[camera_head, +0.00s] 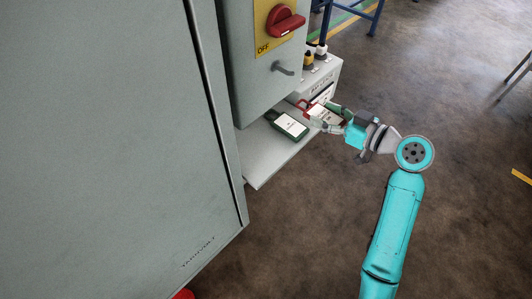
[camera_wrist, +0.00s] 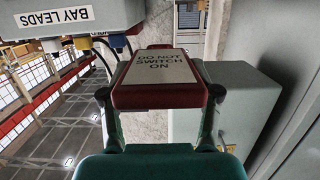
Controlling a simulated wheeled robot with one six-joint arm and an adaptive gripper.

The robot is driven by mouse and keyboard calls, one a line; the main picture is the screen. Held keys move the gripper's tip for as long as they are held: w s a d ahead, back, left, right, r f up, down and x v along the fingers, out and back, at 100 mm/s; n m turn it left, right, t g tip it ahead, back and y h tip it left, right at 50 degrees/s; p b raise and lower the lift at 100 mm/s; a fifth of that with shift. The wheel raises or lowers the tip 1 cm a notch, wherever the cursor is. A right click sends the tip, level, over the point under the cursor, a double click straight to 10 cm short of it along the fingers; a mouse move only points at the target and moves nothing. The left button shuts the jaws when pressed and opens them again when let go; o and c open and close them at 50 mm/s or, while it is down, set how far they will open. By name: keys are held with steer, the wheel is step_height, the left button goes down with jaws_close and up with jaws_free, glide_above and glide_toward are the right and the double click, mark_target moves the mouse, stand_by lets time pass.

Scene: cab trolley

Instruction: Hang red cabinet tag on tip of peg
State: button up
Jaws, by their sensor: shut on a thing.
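My gripper (camera_head: 329,117) is shut on the red cabinet tag (camera_head: 317,111), which has a white label and a red loop at its far end. In the wrist view the tag (camera_wrist: 160,95) sits between my two fingers, its label reading "DO NOT SWITCH ON". The grey peg (camera_head: 283,69) sticks out of the cabinet front below the red switch. The tag is lower than the peg and to its right in the head view, apart from it. I cannot make out the peg in the wrist view.
A green tag (camera_head: 290,125) with a white label lies on the shelf (camera_head: 262,160) under the cabinet. The red rotary switch (camera_head: 286,21) is above the peg. A grey box (camera_head: 325,76) with plugs stands behind my gripper. A large grey door (camera_head: 110,150) fills the left.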

glide_above(261, 154)
steer(key=shift+d, duration=0.15)
step_height(261, 154, down, 2)
steer(key=shift+w+f, duration=0.1)
steer(key=shift+a+f, duration=0.2)
steer(key=shift+f, duration=2)
steer(key=shift+f, duration=0.1)
steer(key=o, duration=1.2)
steer(key=shift+c, duration=0.2)
steer(key=shift+f, duration=0.1)
steer(key=v, duration=1.1)
steer(key=shift+w+d+f, duration=0.15)
steer(key=shift+w+f, duration=0.05)
